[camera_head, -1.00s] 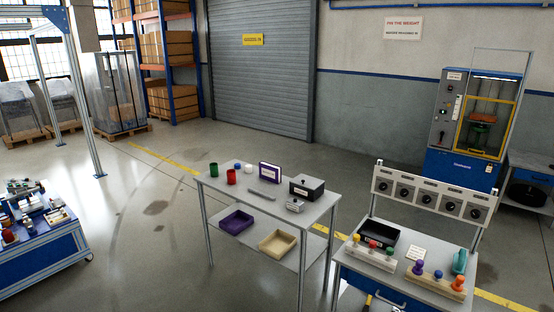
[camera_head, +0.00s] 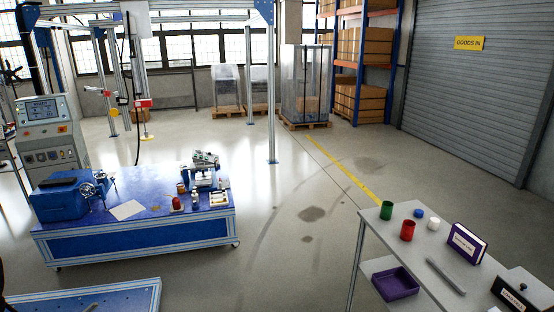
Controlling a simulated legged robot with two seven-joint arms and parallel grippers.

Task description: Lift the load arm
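No part in view can be clearly told as the load arm. At the left, a small red and white unit (camera_head: 142,103) hangs in a metal frame (camera_head: 272,90), with a yellowish pad (camera_head: 147,137) below it. Another small red and yellow part (camera_head: 104,92) shows to its left. They are far off and too small to tell in detail. Neither of my grippers is in view.
A control console (camera_head: 45,125) stands at the left. A blue bench (camera_head: 140,245) with a vise and small tools is in front of the frame. A grey table (camera_head: 385,235) with cups is at the right. Open floor (camera_head: 290,255) lies between them.

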